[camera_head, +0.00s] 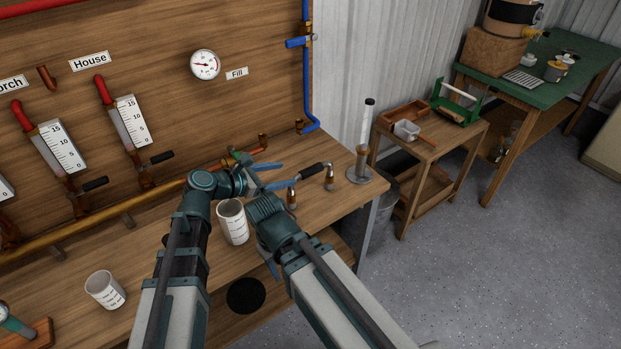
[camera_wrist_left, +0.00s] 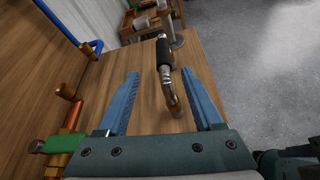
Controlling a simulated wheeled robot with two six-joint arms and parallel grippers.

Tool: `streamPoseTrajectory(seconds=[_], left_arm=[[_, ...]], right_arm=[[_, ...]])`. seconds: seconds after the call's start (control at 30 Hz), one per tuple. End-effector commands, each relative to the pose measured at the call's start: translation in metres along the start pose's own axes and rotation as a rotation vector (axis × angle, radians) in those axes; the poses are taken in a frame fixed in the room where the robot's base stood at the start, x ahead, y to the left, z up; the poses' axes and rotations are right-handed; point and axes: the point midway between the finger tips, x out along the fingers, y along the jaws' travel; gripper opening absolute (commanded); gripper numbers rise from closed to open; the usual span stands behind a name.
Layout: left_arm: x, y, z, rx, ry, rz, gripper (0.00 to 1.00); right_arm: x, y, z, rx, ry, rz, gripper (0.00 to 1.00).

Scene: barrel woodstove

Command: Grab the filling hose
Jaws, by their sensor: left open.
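The filling hose (camera_head: 312,171) shows in the head view as a short bent piece with a black sleeve and copper ends over the bench's right part. In the left wrist view the hose (camera_wrist_left: 164,57) runs from its black sleeve down to a copper end between my blue fingers. My left gripper (camera_head: 281,174) is open, its fingers on either side of the near end of the hose; no contact shows. It also shows in the left wrist view (camera_wrist_left: 160,76). My right gripper (camera_head: 266,220) is beside it, lower right, its fingers mostly hidden.
A white measuring cup (camera_head: 232,222) stands close below my left gripper, and another cup (camera_head: 105,289) is farther left. A clear cylinder on a round base (camera_head: 359,175) stands at the bench's right end. Copper pipes (camera_head: 150,205) run along the back wall.

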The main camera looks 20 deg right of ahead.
Motion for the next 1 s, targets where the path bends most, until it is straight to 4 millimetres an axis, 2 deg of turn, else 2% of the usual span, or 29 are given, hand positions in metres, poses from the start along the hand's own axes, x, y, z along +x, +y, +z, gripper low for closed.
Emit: streamPoseTrajectory(seconds=[0.03,0.23,0.4,0.73,1.0], left_arm=[[0.015,0.001,-0.004,0.001,0.000,-0.003,0.68],[0.049,0.000,-0.003,0.002,0.000,-0.002,0.68],[0.062,0.000,-0.001,0.001,0.000,-0.001,0.68],[0.070,-0.002,-0.001,0.002,0.000,-0.001,0.68],[0.108,-0.005,-0.001,0.003,0.001,-0.001,0.68]], right_arm=[[0.009,-0.001,-0.001,0.000,0.000,0.000,0.50],[0.020,-0.002,-0.001,0.000,0.000,0.000,0.50],[0.024,-0.002,-0.002,0.000,0.000,0.000,0.50],[0.027,-0.003,-0.002,0.000,0.000,0.000,0.50],[0.042,-0.004,-0.003,0.000,0.000,0.000,0.50]])
